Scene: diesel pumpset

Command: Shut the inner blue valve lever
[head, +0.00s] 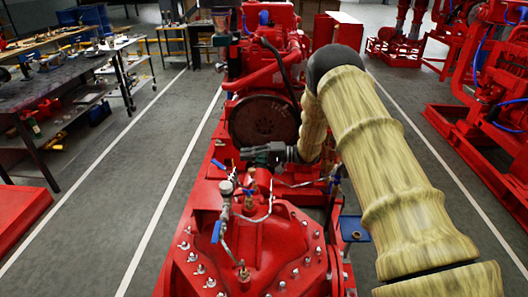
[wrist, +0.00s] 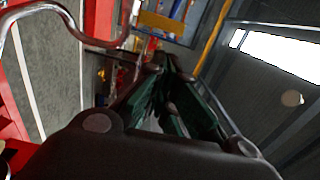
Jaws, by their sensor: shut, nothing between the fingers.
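Small blue valve levers sit on the thin pipework above the red pump casing in the head view. One blue lever (head: 218,164) is at the upper left of the fittings, and another blue lever (head: 216,232) hangs lower, left of the pipe. I cannot tell for sure which is the inner one. My gripper (head: 247,154) is just above and right of these fittings, pointing left, shut and empty. In the wrist view its dark fingers with green pads (wrist: 165,75) reach away from the camera. No blue lever shows clearly there, and contact cannot be made out.
The red pump casing (head: 265,245) with several bolts is below my gripper. A pressure gauge and valve stem (head: 226,190) stand close by. The red engine (head: 270,60) is behind. A curved metal pipe (wrist: 60,12) is near the gripper at upper left. Grey floor lies left.

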